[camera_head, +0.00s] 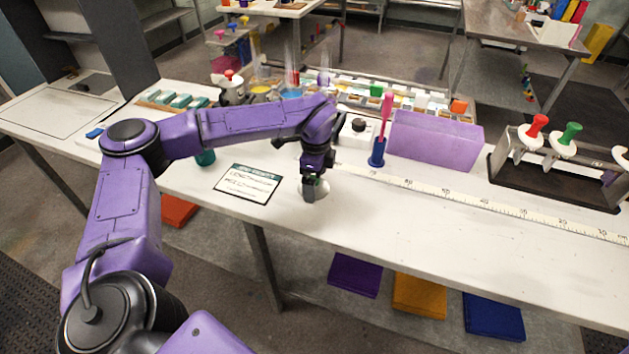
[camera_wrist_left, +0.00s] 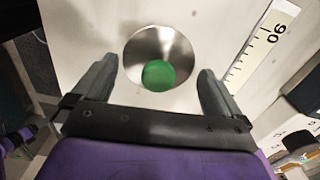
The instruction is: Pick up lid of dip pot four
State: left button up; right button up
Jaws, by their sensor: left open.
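A round metal lid with a green knob lies on the white bench; it shows clearly in the left wrist view (camera_wrist_left: 160,45), with the green knob (camera_wrist_left: 158,75) at its lower middle. In the head view the lid (camera_head: 323,188) is partly hidden behind my left gripper (camera_head: 311,192). That gripper is open and points down over the lid. In the left wrist view its two fingers stand on either side of the knob, with space between, and hold nothing. I cannot read any pot number on the lid. My right gripper is not in view.
A printed card (camera_head: 246,184) lies left of the gripper. A blue holder with a pink tool (camera_head: 378,151), a purple block (camera_head: 435,139) and a long ruler (camera_head: 480,205) are to the right. A dark rack (camera_head: 560,178) holds red- and green-knobbed pieces.

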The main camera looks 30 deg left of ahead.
pick_arm(q)
jog(key=shift+s+a+f, duration=0.15)
jog(key=shift+s, duration=0.05)
jog(key=c, duration=0.8)
